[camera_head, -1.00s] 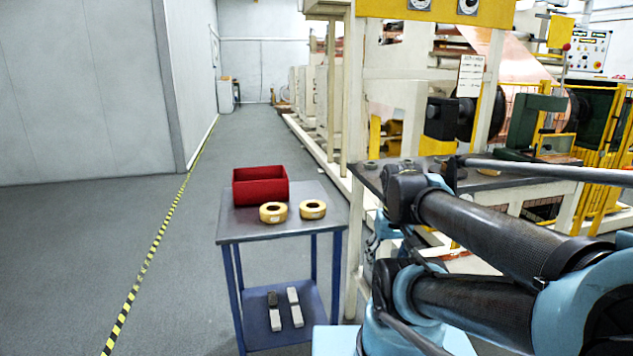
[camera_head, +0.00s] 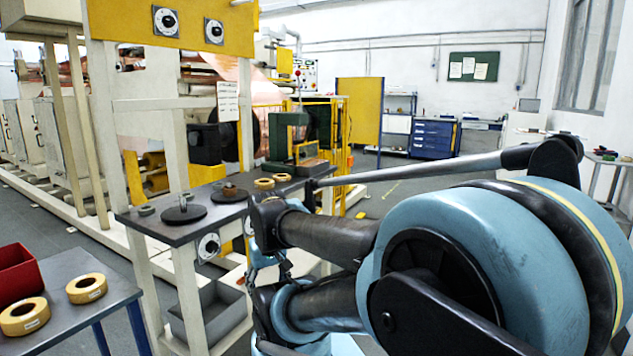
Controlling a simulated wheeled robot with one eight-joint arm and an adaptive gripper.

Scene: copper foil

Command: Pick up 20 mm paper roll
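Two yellow-tan rings with white labels, which look like paper rolls, lie flat on a dark-topped cart (camera_head: 62,272) at the lower left. One roll (camera_head: 24,316) is nearer, the other roll (camera_head: 86,288) is to its right and apart from it. Two smaller tan rolls, one (camera_head: 264,184) on the left and one (camera_head: 282,177) on the right, lie on the machine's bench (camera_head: 160,229). The labels are too small to read, so I cannot tell which roll is 20 mm. My arm fills the right foreground. I cannot make out my gripper's fingers.
A red bin (camera_head: 18,274) stands on the cart behind the rolls. Two black discs with upright posts, one (camera_head: 184,215) nearer and one (camera_head: 229,196) farther, are on the bench. A grey open box (camera_head: 213,312) sits below it. Floor shows between cart and machine.

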